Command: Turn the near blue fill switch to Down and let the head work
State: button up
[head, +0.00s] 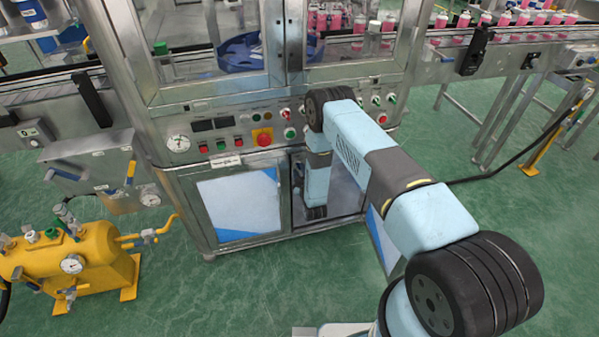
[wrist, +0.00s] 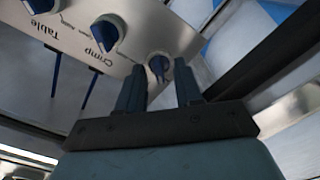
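In the wrist view, my gripper (wrist: 159,66) is open, its two dark blue fingers apart and pointing at a metal panel (wrist: 150,25). A small blue switch knob (wrist: 158,64) shows between the fingertips. I cannot tell how far beyond the tips it is, and no label on it is readable. Two other blue knobs stand to its left: one marked Crimp (wrist: 107,32) and one marked Table (wrist: 40,5). The gripper and these blue knobs cannot be made out there.
The crimping machine's control panel (head: 222,140) carries a red emergency button (head: 263,138), several coloured buttons and a gauge (head: 179,144). A yellow tank (head: 75,265) stands at the left. Green floor is clear in front.

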jog(key=shift+w+a, duration=0.1)
jog(key=shift+w, duration=0.05)
grip_shut()
dwell(0.4)
